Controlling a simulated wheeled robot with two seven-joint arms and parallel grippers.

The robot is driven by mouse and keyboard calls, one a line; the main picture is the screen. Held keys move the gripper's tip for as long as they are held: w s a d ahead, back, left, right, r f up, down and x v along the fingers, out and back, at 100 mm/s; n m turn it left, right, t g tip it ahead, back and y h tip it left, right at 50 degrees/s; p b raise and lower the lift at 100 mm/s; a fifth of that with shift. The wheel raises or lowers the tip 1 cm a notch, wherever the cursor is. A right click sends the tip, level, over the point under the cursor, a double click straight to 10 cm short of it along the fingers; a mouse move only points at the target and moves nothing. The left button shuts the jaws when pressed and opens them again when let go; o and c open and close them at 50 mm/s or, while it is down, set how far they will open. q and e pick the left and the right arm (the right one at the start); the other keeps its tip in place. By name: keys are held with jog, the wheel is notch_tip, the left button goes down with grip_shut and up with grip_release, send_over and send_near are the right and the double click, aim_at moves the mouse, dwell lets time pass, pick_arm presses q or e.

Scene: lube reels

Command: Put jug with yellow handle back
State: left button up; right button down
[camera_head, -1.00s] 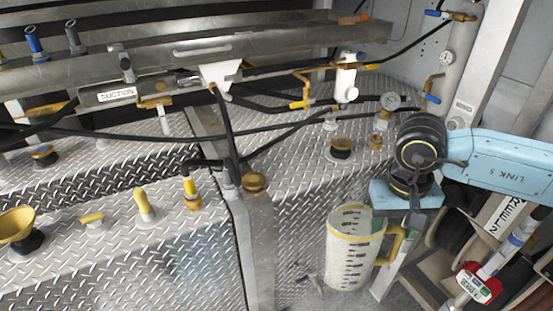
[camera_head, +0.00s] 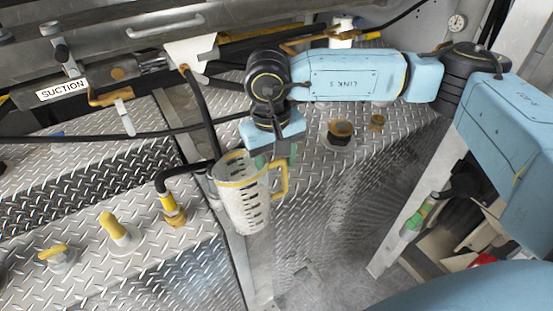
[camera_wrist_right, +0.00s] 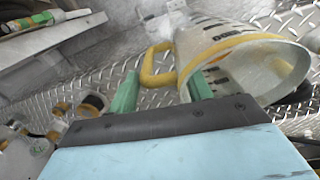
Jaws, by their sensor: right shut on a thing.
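The jug with the yellow handle (camera_head: 243,205) is a clear measuring jug with dark marks and a yellow rim. It hangs in the air in front of the diamond-plate bench, roughly upright with a slight tilt. My right gripper (camera_head: 281,160) is at the jug's rim and handle side, shut on the jug. In the right wrist view the jug (camera_wrist_right: 235,50) lies at the upper right, its yellow handle by the green fingers of my right gripper (camera_wrist_right: 163,92). The exact contact is partly hidden. My left gripper is not in view.
The diamond-plate bench (camera_head: 340,165) has yellow-capped fittings (camera_head: 114,226) and a black hose (camera_head: 180,170) close to the jug's left. Pipework and the SUCTION sign (camera_head: 62,89) run along the back. A grey post (camera_head: 412,215) stands at right. Open floor lies below the jug.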

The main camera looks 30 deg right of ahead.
jog(key=w+d+r+m+p, duration=0.2)
jog(key=w+d+r+m, duration=0.15)
jog(key=d+m, duration=0.45)
jog(key=w+d+r+m+p, duration=0.2)
jog(key=w+d+r+m, duration=0.15)
jog(key=d+m, duration=0.4)
notch_tip(320, 180, down, 10)
jog(key=a+m+p, duration=0.1)
jog(key=shift+s+a+r+y, duration=0.25)
jog(key=shift+s+a+y, duration=0.1)
jog(key=shift+y, duration=0.05)
jog(key=shift+m, duration=0.25)
jog(key=shift+f, duration=0.2)
jog(key=c, duration=0.6)
grip_release()
jog(key=shift+r, duration=0.15)
